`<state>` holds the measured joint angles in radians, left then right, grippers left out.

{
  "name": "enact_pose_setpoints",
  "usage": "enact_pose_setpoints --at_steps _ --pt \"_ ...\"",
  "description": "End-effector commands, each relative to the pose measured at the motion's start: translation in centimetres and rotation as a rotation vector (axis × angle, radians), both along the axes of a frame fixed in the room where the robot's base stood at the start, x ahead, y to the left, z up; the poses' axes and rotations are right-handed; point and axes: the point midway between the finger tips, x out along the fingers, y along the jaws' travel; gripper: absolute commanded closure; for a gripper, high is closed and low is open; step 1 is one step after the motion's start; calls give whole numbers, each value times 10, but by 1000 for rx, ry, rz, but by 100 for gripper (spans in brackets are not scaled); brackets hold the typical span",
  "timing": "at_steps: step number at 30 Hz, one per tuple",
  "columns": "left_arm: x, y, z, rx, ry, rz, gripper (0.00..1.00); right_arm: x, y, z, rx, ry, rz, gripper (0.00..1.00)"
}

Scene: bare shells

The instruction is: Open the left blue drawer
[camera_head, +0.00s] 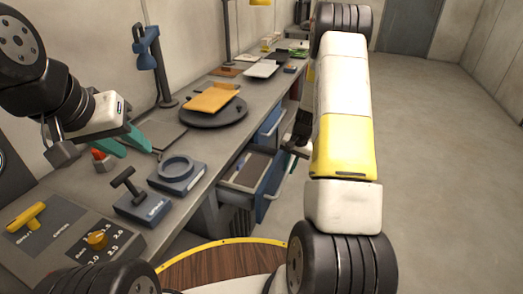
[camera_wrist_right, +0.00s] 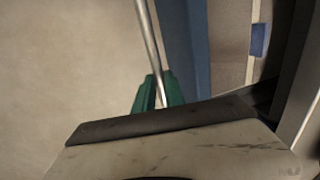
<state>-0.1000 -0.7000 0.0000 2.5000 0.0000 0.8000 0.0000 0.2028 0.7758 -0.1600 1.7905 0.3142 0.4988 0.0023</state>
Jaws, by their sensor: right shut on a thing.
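The near blue drawer (camera_head: 272,186) under the workbench stands pulled out, and its brown inside shows. A second blue drawer (camera_head: 270,124) further along the bench is also partly out. My right gripper (camera_wrist_right: 157,92) has green fingertips closed around a thin metal bar handle (camera_wrist_right: 147,35) in the right wrist view. The blue drawer front (camera_wrist_right: 192,45) runs beside this handle, with the tan inside to its right. In the head view my right arm hides most of that gripper. My left gripper (camera_head: 130,143) is above the bench, its green fingers apart and empty.
The grey workbench (camera_head: 190,130) holds a round dark plate (camera_head: 213,113) with an orange item (camera_head: 213,97), a blue ring block (camera_head: 176,172), a black T-handle block (camera_head: 140,202) and a control panel (camera_head: 62,232). The floor (camera_head: 440,170) to the right is clear.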

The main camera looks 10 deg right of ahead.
Motion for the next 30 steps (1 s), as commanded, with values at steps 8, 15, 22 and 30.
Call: enact_pose_setpoints --at_steps 8,15,22,30 --pt "0 0 0 0 0 0 64 -38 -57 1 0 0 -5 100" --pt "0 0 0 0 0 0 64 -57 -85 1 0 0 -2 100" --pt "0 0 0 0 0 0 64 -64 -96 1 0 -2 0 100" --pt "0 0 0 0 0 0 64 -64 -97 1 -1 -2 1 100"
